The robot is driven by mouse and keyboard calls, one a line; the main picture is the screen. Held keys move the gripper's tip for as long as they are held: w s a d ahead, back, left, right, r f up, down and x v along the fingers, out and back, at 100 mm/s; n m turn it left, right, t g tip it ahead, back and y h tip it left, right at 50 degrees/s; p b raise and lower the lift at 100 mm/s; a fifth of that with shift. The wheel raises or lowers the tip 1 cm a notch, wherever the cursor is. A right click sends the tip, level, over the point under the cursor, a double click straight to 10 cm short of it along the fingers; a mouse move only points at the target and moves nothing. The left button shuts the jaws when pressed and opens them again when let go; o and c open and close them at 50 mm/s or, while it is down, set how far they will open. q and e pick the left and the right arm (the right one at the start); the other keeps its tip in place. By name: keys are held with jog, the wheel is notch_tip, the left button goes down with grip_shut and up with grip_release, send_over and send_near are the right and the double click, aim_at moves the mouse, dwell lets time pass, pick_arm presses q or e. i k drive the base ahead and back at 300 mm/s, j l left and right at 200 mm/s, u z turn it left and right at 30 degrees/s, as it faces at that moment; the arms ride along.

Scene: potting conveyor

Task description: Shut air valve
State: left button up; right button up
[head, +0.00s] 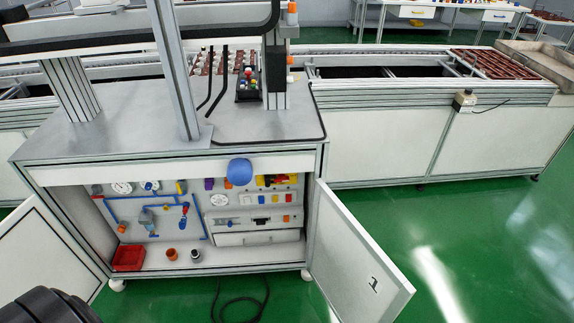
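The open cabinet under the workbench holds a panel (130,205) with blue air lines, round gauges (122,188) and small fittings. A small yellow part (181,187) sits at the top right of the blue lines. A small blue part (184,209) with a reddish end sits below it. I cannot tell which of these is the air valve, or its handle position. Neither of my grippers is in view; a dark ribbed part of mine shows at the lower left corner.
The right cabinet door (352,255) and left door (35,255) stand open. A blue rounded object (239,172) shows before the cabinet's top edge. A red bin (128,258) stands inside. A black cable (240,303) lies on the otherwise clear green floor.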

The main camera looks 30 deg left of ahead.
aim_at(181, 189)
jog(key=u, duration=0.95)
jog(key=l+u, duration=0.1)
jog(key=l, duration=0.2)
jog(key=k, duration=0.05)
